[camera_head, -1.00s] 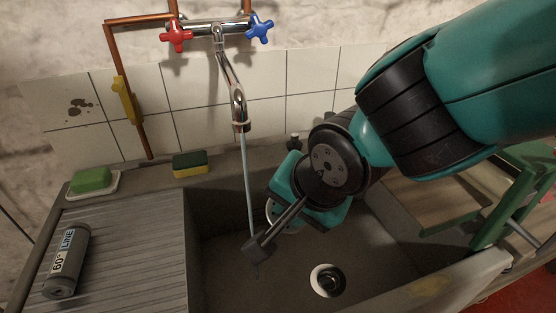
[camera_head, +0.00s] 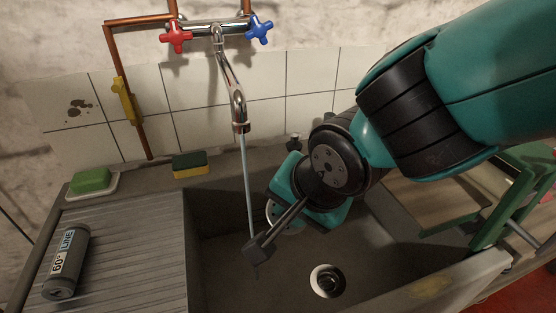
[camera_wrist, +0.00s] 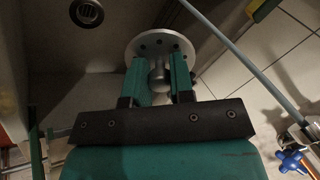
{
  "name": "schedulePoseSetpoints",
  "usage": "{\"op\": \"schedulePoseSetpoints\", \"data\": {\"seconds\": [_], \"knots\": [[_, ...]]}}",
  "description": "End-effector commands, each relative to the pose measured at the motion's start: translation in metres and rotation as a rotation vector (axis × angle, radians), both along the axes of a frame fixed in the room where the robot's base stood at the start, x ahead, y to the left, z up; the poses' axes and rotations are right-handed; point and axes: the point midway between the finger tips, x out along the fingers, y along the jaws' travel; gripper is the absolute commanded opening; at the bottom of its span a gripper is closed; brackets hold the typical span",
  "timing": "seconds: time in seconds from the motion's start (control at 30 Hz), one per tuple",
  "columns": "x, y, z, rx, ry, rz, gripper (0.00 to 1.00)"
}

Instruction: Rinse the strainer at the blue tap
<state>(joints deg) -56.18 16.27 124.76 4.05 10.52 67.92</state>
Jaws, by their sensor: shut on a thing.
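My gripper (camera_wrist: 161,70) has its two green fingers shut on the strainer (camera_wrist: 160,45), a round silver disc with holes around its rim. In the head view the strainer (camera_head: 271,212) shows only in part, low in the sink behind my wrist. The blue tap (camera_head: 260,31) is a star-shaped handle at the right of the wall mixer; it also shows in the wrist view (camera_wrist: 293,163). A thin water stream (camera_head: 247,185) falls from the spout (camera_head: 239,110). In the wrist view the stream (camera_wrist: 235,55) passes to the right of the strainer, apart from it in the picture.
The grey sink has a drain (camera_head: 328,281) in its floor. A red tap (camera_head: 176,37), a sponge (camera_head: 190,164), green soap (camera_head: 91,180) and a grey bottle (camera_head: 67,263) are to the left. A green-framed wooden thing (camera_head: 440,205) stands at the right.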

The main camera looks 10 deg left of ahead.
Motion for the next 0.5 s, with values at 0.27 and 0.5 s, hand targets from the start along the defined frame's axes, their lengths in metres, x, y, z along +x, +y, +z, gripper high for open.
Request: {"op": "schedulePoseSetpoints", "data": {"seconds": [0.27,0.5], "knots": [[-0.014,-0.015,0.02,0.002,-0.001,0.0,0.0],[-0.027,-0.03,0.036,0.001,-0.001,0.0,0.0]]}}
